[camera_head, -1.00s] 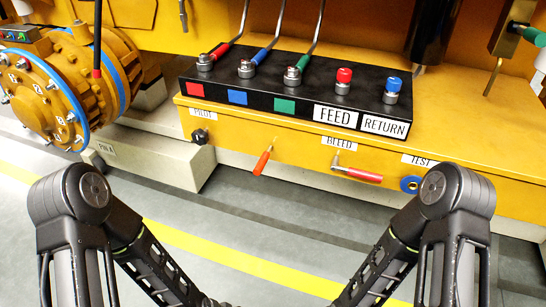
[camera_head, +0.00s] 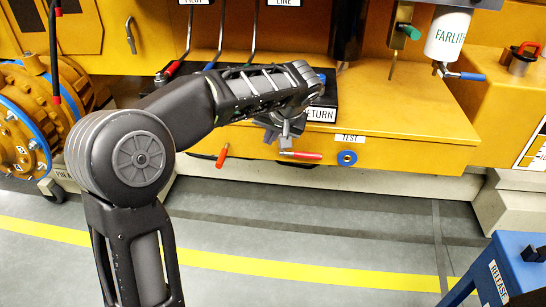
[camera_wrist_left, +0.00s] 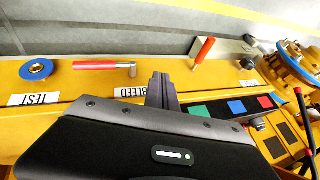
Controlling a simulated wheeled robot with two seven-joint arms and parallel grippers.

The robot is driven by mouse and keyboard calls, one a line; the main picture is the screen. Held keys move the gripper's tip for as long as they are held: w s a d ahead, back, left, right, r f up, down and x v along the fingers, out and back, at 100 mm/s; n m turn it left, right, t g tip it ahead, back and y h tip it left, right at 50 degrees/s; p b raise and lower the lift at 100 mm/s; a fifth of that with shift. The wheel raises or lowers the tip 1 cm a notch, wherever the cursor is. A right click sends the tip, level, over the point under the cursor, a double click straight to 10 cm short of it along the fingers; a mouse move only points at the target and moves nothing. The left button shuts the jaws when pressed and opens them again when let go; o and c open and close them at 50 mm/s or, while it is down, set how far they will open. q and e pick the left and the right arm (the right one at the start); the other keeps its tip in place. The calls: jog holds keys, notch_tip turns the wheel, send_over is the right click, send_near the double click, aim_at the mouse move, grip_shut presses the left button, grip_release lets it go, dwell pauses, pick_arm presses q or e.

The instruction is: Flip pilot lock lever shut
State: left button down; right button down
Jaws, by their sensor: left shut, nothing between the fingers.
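A lever with an orange-red handle (camera_head: 222,155) hangs slanted from the yellow front face, handle end down. It also shows in the left wrist view (camera_wrist_left: 204,50). No label is readable right beside it, so I cannot tell for certain that it is the pilot lock lever. A black knob (camera_wrist_left: 247,62) sits farther along the face, towards the coloured flange. My left gripper (camera_head: 280,133) is shut and empty. In the left wrist view its fingers (camera_wrist_left: 161,88) show over the BLEED label, apart from the orange-red lever. My right gripper is out of view.
The red BLEED handle (camera_head: 301,155) lies level close to my left fingers. A blue TEST ring (camera_head: 347,158) is right of it. My left arm covers most of the black valve block. A blue stand (camera_head: 500,275) is at lower right. The floor in front is clear.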

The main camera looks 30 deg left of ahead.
aim_at(223, 155)
pick_arm(q)
jog(key=s+a+n, duration=0.1)
jog(key=s+a+n+g+y, duration=0.1)
jog(key=shift+s+a+r+g, duration=0.1)
jog(key=shift+s+r+g, duration=0.2)
jog(key=shift+s+r, duration=0.1)
jog(key=shift+f, duration=0.1)
jog(key=a+f+p, duration=0.4)
jog(key=a+f, duration=0.5)
jog(key=shift+w, duration=0.4)
